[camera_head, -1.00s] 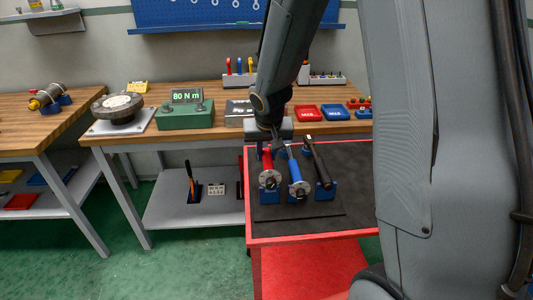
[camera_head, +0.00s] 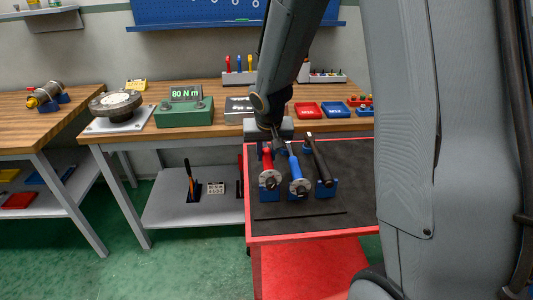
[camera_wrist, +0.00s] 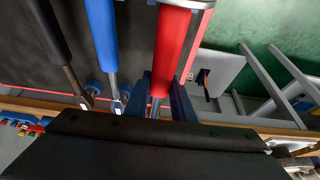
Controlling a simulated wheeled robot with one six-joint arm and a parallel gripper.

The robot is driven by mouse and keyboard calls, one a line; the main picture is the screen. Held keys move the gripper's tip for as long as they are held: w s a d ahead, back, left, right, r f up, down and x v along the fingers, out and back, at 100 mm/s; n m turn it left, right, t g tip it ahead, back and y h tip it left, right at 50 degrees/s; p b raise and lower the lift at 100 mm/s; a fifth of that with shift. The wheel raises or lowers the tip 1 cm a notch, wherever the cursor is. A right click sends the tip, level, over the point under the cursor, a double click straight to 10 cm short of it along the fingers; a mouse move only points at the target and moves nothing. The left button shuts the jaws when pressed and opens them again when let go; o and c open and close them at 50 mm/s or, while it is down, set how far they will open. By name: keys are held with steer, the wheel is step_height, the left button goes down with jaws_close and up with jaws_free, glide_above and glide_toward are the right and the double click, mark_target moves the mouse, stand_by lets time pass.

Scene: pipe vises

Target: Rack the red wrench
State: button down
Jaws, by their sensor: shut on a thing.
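The red wrench (camera_head: 267,163) lies leftmost of three wrenches on the cart, its round metal head toward the front edge at a blue holder (camera_head: 268,196). My gripper (camera_head: 275,137) is at its far end, partly hidden by my own arm in the head view. In the wrist view, the red handle (camera_wrist: 172,40) runs down to a metal shaft, and my gripper's dark fingers (camera_wrist: 161,103) are shut on it, one on each side. I cannot tell whether the wrench is clear of its holder.
A blue wrench (camera_head: 293,163) and a black wrench (camera_head: 319,160) lie close on the right in blue holders. The red cart (camera_head: 300,238) has a dark mat top. The wooden bench (camera_head: 225,128) behind bears a green 80 N m display box (camera_head: 184,112), red and blue trays, and upright tools.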

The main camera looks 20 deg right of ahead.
mark_target(267, 154)
steer(key=shift+f+b, duration=1.85)
steer(key=shift+b, duration=0.35)
stand_by(1.6)
steer(key=shift+s+f, duration=0.1)
steer(key=shift+f, duration=0.05)
stand_by(1.0)
steer(key=c, duration=1.4)
jaws_free()
steer(key=shift+c, duration=0.2)
steer(key=shift+v, duration=3.85)
